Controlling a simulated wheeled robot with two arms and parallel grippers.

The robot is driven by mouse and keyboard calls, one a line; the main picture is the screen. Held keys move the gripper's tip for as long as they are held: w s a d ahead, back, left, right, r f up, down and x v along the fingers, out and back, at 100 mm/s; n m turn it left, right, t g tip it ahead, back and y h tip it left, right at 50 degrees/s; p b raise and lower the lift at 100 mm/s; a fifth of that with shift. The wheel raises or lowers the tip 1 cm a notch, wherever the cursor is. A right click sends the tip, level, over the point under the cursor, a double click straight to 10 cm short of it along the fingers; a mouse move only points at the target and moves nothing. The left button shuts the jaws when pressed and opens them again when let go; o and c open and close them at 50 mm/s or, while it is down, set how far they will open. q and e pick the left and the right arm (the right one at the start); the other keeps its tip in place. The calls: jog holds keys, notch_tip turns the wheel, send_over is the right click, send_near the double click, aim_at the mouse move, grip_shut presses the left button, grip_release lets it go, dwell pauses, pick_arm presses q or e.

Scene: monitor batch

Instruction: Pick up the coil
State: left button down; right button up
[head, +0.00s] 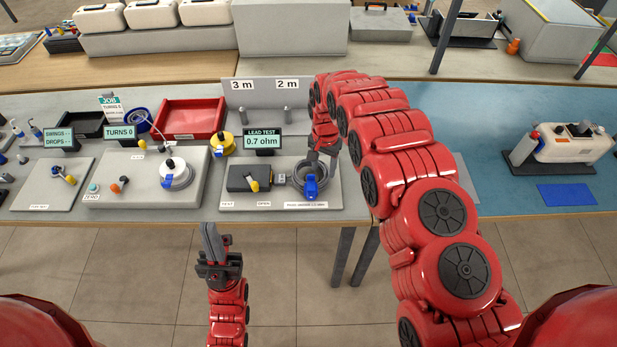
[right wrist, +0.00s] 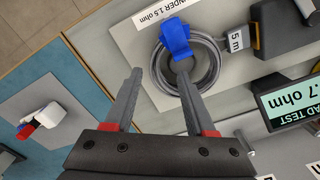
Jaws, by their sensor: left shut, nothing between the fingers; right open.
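My right gripper (head: 322,160) is above the coil. Its fingers (right wrist: 159,74) are open and point at the coil, with nothing held; whether they touch it I cannot tell. My left gripper (head: 211,230) is shut and empty, in front of the table edge.
The lead tester display (head: 262,141) reads 0.7 ohm behind the plate. A dark box (head: 246,178) sits left of the coil. A winding unit (head: 140,190), red tray (head: 190,118) and yellow spool (head: 222,143) stand further left. A white device (head: 570,143) stands on the blue mat at right.

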aim_at(323, 178)
jog(key=shift+s+f+p, duration=0.15)
jog(key=shift+f+p, duration=0.4)
jog(key=shift+p, duration=0.05)
jog(key=shift+s+f+p, duration=0.1)
jog(key=shift+f+p, duration=0.65)
jog(key=shift+f, duration=1.35)
grip_shut()
